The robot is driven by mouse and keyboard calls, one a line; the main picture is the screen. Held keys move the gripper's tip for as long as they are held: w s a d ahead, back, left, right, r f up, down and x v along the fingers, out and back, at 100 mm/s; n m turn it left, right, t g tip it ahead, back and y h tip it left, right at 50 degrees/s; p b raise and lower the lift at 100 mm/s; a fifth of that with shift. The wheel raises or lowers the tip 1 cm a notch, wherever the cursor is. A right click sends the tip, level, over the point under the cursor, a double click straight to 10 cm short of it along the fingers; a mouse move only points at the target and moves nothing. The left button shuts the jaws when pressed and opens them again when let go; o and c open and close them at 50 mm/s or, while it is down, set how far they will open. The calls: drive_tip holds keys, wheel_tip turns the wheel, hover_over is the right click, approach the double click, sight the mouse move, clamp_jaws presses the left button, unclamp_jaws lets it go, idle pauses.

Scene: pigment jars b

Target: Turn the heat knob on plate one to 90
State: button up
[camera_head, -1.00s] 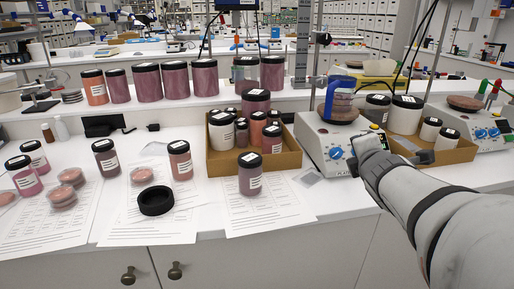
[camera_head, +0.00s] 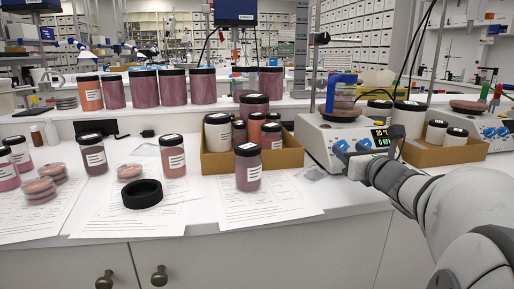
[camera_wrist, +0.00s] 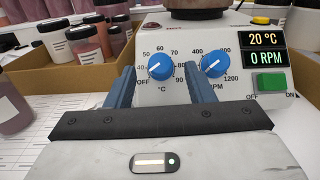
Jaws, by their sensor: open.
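A white hot plate (camera_head: 325,143) with two blue knobs stands at the right in the head view. Its heat knob (camera_wrist: 160,66), marked °C with a scale up to 90, is the left one in the wrist view; its pale pointer mark seems to aim lower left, towards OFF. The RPM knob (camera_wrist: 214,64) is to its right. The display (camera_wrist: 264,48) reads 20 °C and 0 RPM. My gripper (camera_wrist: 158,72) is open, its two blue fingers on either side of the heat knob in the picture; I cannot tell whether they touch it. No plate number is readable.
A cardboard box of jars (camera_head: 285,158) stands left of the hot plate, another box (camera_head: 445,155) right of it. A second hot plate (camera_head: 487,120) is at the far right. A jar (camera_head: 248,167) stands on paper in front. The bench's front edge is near my arm.

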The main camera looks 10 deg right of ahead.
drive_tip(key=shift+w, duration=0.9)
drive_tip(key=shift+c, duration=0.4)
drive_tip(key=c, duration=0.9)
drive_tip(key=shift+a+f, duration=0.1)
drive_tip(key=shift+a, duration=0.05)
